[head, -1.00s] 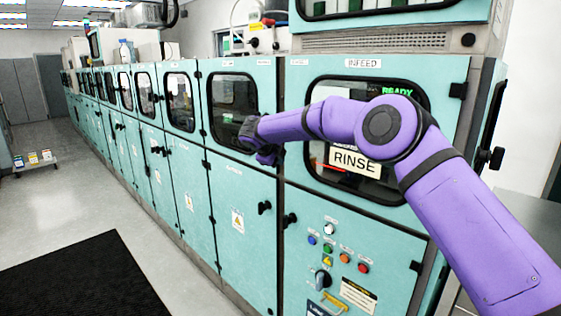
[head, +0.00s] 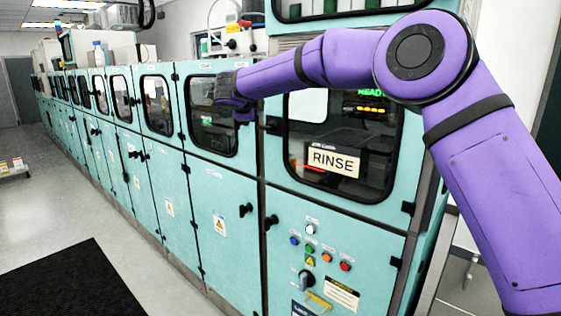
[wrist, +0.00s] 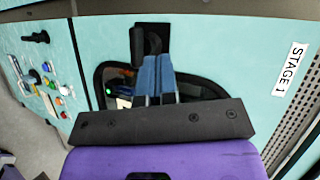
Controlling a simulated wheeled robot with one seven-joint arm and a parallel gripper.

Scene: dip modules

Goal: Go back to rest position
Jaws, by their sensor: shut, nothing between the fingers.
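My gripper (head: 230,98) is at the end of my raised purple arm in the head view, in front of a window in the teal machine line (head: 222,180). Its fingers are too small to make out there. In the wrist view the blue fingers (wrist: 156,72) are together and empty, in front of a dark machine window (wrist: 104,82). I cannot tell whether the black parts beyond them belong to the gripper or the machine.
The infeed cabinet has a RINSE sign (head: 334,161) and control buttons (head: 325,256). A STAGE 1 label (wrist: 290,69) shows in the wrist view. A black mat (head: 85,290) lies on the floor, with open floor along the machines at left.

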